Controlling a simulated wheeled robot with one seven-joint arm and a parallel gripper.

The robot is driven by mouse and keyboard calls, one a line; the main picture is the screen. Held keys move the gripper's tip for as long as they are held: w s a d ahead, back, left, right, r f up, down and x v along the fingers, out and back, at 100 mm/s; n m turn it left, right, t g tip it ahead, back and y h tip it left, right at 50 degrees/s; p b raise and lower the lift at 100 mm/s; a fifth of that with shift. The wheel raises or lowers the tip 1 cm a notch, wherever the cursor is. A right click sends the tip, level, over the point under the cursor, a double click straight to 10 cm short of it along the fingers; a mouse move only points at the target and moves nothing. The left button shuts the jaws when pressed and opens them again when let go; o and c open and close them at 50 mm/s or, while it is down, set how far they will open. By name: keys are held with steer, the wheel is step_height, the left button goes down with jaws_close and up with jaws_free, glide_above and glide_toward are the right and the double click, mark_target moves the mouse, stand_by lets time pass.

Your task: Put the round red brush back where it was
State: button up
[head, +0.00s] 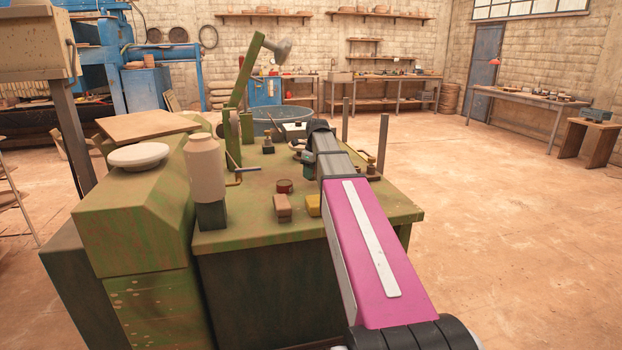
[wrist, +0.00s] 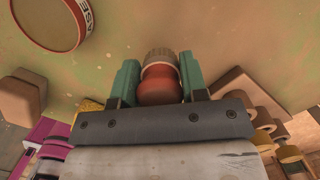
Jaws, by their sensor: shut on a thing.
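The round red brush (wrist: 160,82) is in the wrist view, with a red body and a pale brown ribbed top end. My gripper (wrist: 160,72) is shut on it, with one teal finger on each side. The green machine top (wrist: 135,20) shows behind it; I cannot tell whether the brush touches it. In the head view my gripper (head: 307,163) is over the green bench top (head: 260,238), and the brush is hidden there.
A red tin (head: 284,186), also in the wrist view (wrist: 52,22), stands near the gripper. A brown block (head: 283,208) and a yellow block (head: 313,205) lie in front.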

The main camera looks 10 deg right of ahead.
steer(key=shift+f, duration=1.2)
steer(key=o, duration=0.9)
steer(key=shift+f, duration=0.1)
steer(key=r, duration=0.4)
steer(key=s+r, duration=0.1)
steer(key=r, duration=0.3)
steer(key=d+r, duration=0.1)
steer(key=r, duration=0.3)
steer(key=shift+s+d, duration=0.1)
steer(key=shift+s, duration=0.1)
